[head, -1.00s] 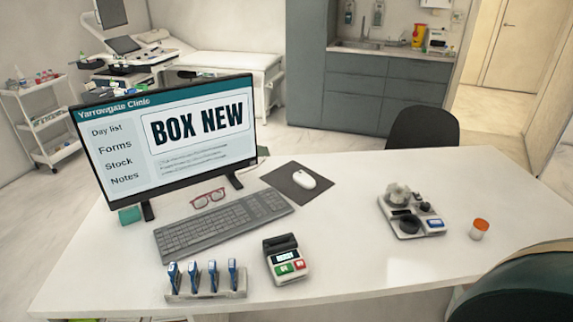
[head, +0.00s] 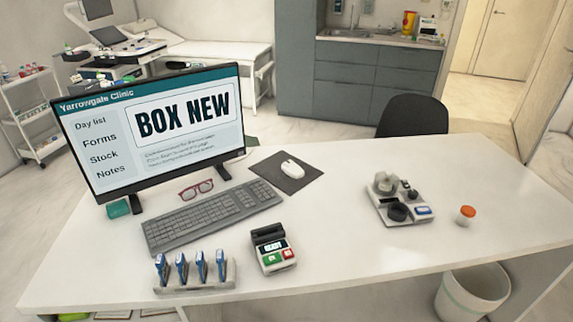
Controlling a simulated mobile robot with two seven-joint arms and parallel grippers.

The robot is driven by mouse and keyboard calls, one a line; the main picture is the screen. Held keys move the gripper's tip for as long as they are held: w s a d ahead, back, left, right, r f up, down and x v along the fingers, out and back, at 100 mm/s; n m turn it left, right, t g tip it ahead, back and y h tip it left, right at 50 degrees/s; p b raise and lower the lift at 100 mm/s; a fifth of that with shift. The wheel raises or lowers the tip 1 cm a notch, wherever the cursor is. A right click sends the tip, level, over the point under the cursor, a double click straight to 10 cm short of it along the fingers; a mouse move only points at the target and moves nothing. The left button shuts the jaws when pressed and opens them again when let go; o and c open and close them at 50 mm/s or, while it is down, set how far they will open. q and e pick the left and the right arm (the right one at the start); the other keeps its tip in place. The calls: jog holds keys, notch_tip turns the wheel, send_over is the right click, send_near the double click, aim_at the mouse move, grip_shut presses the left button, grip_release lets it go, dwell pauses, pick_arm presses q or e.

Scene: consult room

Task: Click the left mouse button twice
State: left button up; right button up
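A white computer mouse (head: 295,166) lies on a dark grey mouse pad (head: 267,172) on the white desk, to the right of the monitor (head: 150,165). The monitor shows a clinic page with the words "BOX NEW" in large letters and a side list of Day list, Forms, Stock and Notes. The mouse's separate buttons are too small to tell apart. Neither of my grippers shows in the head view, and nothing touches the mouse.
A grey keyboard (head: 212,218), red glasses (head: 196,189), a card terminal (head: 272,250) and a rack of blue items (head: 193,287) stand left of centre. A tray with round items (head: 400,217) and an orange-capped pot (head: 466,215) are at right. The desk's middle (head: 335,215) is clear.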

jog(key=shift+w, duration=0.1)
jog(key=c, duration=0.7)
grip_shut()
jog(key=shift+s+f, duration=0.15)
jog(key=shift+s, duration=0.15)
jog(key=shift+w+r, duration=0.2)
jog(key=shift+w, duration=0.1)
